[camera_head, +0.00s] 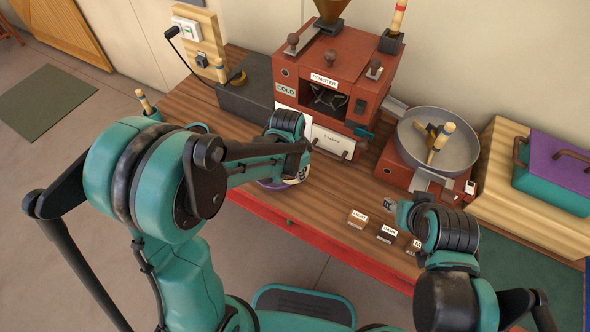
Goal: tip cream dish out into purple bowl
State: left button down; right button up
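A purple rim, likely the purple bowl (270,185), shows on the table under my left forearm, which hides most of it. A pale rounded piece (299,174) shows just right of it; I cannot tell whether this is the cream dish. My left gripper (303,152) is over this spot, largely hidden by my own wrist and forearm, so its fingers and anything in them cannot be made out.
The red roaster (338,70) with its chaff drawer (333,142) stands behind. A round metal pan (457,155) with a wooden-handled tool is at right. Small labelled blocks (357,219) sit near the front edge. A purple-and-teal box (555,170) rests on a wooden stand far right.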

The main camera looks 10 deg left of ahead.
pick_arm(q)
jog(key=shift+w+a+r+g+h, duration=0.25)
jog(key=shift+a+r+g+h, duration=0.3)
jog(key=shift+h, duration=0.45)
jog(key=shift+d+r, duration=0.1)
jog(key=shift+w+a+r+g+h, duration=0.3)
jog(key=shift+a+r+g+h, duration=0.2)
jog(key=shift+a+h, duration=0.4)
jog(key=shift+r, duration=0.15)
jog(key=shift+d, duration=0.15)
